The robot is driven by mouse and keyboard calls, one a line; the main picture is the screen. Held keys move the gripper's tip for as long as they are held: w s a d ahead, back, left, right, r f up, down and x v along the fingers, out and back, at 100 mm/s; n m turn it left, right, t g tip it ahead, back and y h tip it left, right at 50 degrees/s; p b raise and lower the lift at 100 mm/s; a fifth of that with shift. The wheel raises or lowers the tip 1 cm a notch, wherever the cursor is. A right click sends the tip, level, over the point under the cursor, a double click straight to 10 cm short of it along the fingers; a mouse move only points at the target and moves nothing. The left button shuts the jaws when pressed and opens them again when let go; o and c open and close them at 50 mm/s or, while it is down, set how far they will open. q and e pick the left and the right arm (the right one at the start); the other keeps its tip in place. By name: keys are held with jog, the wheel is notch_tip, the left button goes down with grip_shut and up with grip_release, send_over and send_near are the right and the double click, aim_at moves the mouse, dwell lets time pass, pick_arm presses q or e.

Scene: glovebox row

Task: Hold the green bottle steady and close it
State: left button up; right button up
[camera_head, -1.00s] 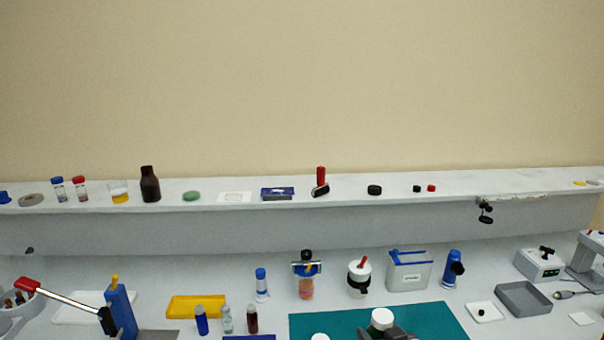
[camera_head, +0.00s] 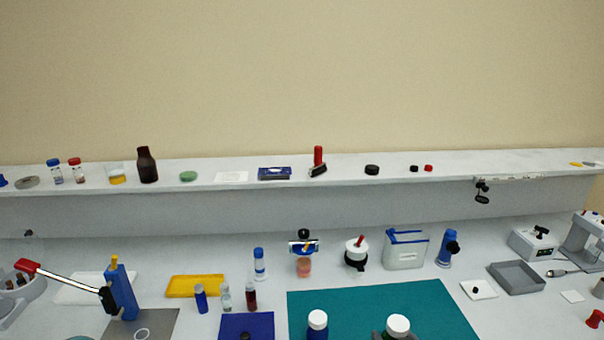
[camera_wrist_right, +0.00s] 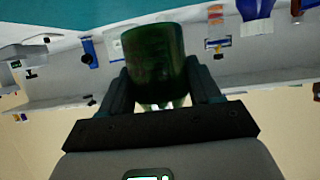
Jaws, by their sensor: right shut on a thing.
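The green bottle (camera_head: 398,334) is at the bottom edge of the head view, over the front of the teal mat, with a round white top (camera_head: 398,323). I cannot tell from here how that top is seated. In the right wrist view the dark green bottle (camera_wrist_right: 154,52) stands between the two fingers of my right gripper (camera_wrist_right: 163,84), which is shut on it. Only a small dark part of this gripper (camera_head: 378,335) shows in the head view. My left gripper is not in view.
A blue bottle with a white top (camera_head: 318,323) stands on the teal mat (camera_head: 355,302), left of the green bottle. A dark blue mat (camera_head: 247,323), small vials and a yellow tray (camera_head: 195,286) lie further left. A shelf (camera_head: 330,179) with several small items runs behind.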

jog(key=shift+s, duration=0.1)
jog(key=s+a+f+n+g+y, duration=0.1)
jog(key=s+a+f+n+y, duration=0.2)
jog(key=a, duration=0.4)
jog(key=s+a+f+n+g+y, duration=0.2)
jog(key=s+a+f+n+y, duration=0.2)
jog(key=a, duration=0.4)
jog(key=shift+f+n+y, duration=0.5)
jog(key=shift+f+y, duration=0.1)
jog(key=shift+y, duration=0.3)
